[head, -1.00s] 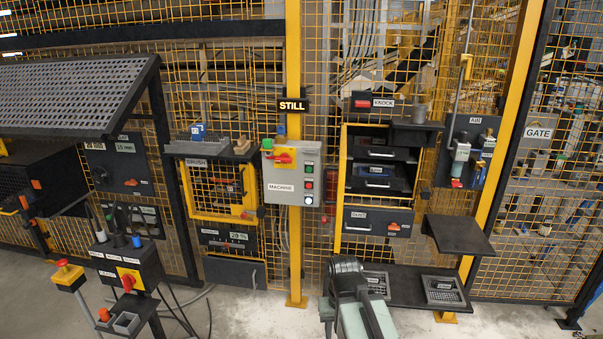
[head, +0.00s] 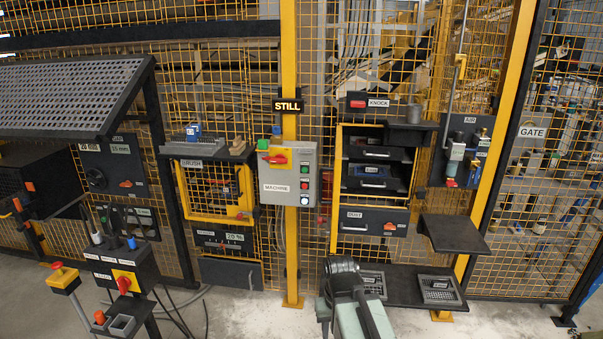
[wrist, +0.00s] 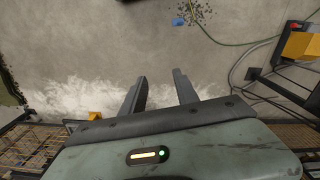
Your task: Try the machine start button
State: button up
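The grey machine box (head: 275,192), labelled MACHINE, is mounted on the yellow post left of centre in the head view. A column of buttons runs down its right side: a green button (head: 305,169), a red one (head: 304,185) and a white one (head: 304,200). A red and yellow rotary switch (head: 274,158) is on its upper left. In the wrist view my gripper (wrist: 160,85) has its two fingers apart with nothing between them, above bare floor. In the head view my arm is low at bottom centre, below and right of the box, apart from it; the fingertips are hidden there.
A low dark bench (head: 410,287) is beside my arm. A control pedestal (head: 122,275) stands front left.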

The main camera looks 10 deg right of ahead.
jog(key=shift+c, duration=0.3)
grip_shut()
dwell(1.6)
